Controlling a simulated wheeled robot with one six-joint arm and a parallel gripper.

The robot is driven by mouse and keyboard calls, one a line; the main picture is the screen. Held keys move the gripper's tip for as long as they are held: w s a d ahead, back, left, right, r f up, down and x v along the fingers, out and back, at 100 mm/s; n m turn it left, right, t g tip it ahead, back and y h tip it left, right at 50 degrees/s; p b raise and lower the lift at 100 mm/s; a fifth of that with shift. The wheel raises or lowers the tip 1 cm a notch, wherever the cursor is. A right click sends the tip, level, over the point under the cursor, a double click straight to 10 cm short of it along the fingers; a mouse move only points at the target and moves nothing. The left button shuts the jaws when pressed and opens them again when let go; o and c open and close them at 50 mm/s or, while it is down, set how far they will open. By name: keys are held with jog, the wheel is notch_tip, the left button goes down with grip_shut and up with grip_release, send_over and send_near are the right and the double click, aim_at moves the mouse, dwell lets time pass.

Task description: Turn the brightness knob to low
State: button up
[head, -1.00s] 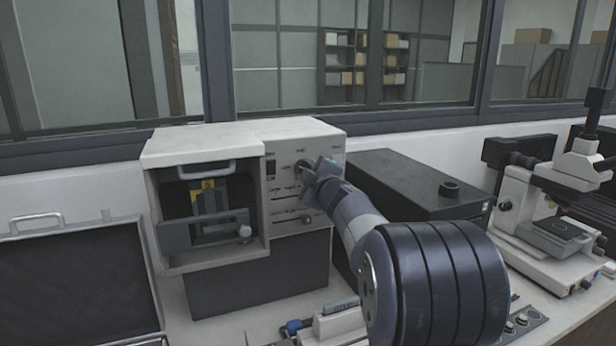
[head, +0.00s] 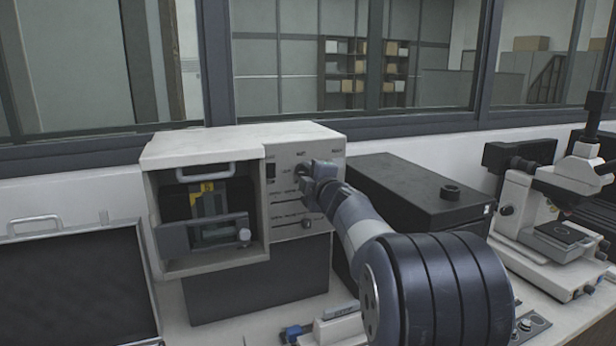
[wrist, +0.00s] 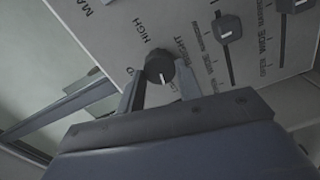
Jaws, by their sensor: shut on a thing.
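The brightness knob (wrist: 159,66) is a small dark round knob with a white mark, on the pale front panel of the press (head: 292,150). In the wrist view, "HIGH" is printed to its upper left and "BRIGHT" to its right. Its white mark points down in the picture, toward my gripper's palm. My gripper (wrist: 160,80) is shut on the knob, with one finger on each side. In the head view, my gripper (head: 306,172) is against the upper right panel and hides the knob.
Slider controls (wrist: 229,27) sit close by on the same panel. A dark box (head: 415,185) stands right of the press, and a white microscope (head: 540,205) farther right. A black tray (head: 75,285) lies at the left.

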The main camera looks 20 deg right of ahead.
jog(key=o, duration=1)
jog(key=shift+s, duration=0.1)
jog(key=s+b, duration=0.1)
jog(key=s, duration=0.9)
jog(key=shift+s, duration=0.3)
jog(key=w+p, duration=0.1)
jog(key=w, duration=1)
jog(key=shift+s, duration=0.1)
